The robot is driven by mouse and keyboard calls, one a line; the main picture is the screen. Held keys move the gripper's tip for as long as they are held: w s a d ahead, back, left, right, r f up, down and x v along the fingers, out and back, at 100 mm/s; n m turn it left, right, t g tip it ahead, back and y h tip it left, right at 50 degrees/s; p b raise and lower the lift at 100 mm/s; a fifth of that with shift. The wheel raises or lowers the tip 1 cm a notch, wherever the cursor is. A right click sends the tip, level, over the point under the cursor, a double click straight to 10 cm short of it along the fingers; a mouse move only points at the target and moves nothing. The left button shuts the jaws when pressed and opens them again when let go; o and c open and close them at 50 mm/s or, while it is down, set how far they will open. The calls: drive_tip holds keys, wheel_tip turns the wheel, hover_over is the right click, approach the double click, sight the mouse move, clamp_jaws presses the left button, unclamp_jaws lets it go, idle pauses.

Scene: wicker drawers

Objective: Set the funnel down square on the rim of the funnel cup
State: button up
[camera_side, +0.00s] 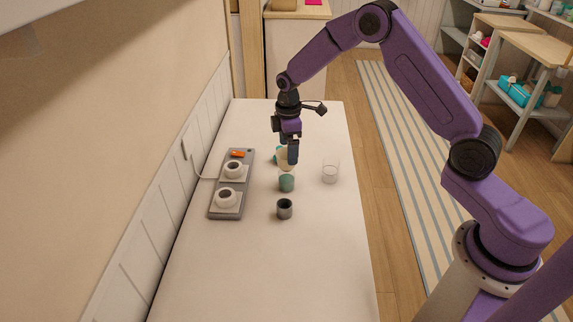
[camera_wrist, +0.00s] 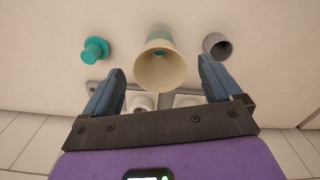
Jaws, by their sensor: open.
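The cream funnel (camera_side: 283,160) is directly above the green funnel cup (camera_side: 287,184) in the side view, partly hidden by my finger. In the wrist view the funnel (camera_wrist: 160,72) has its wide mouth toward the camera and green cup (camera_wrist: 160,34) shows behind it. I cannot tell whether the funnel touches the rim all round or sits square. My gripper (camera_side: 292,157) points down at the funnel. In the wrist view my gripper (camera_wrist: 162,70) is open, with one blue finger on each side of the funnel and a gap to both.
A teal knob-shaped object (camera_wrist: 95,50) stands on one side and a dark grey cup (camera_side: 284,209) on the other. A clear glass (camera_side: 330,171) stands to the right. The front table is clear.

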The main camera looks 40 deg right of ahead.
sight(281, 154)
drive_tip(key=shift+w+a+f, duration=0.1)
drive_tip(key=shift+f, duration=1.25)
drive_tip(key=shift+w+a+f, duration=0.1)
drive_tip(key=shift+f, duration=1.25)
drive_tip(key=c, duration=1)
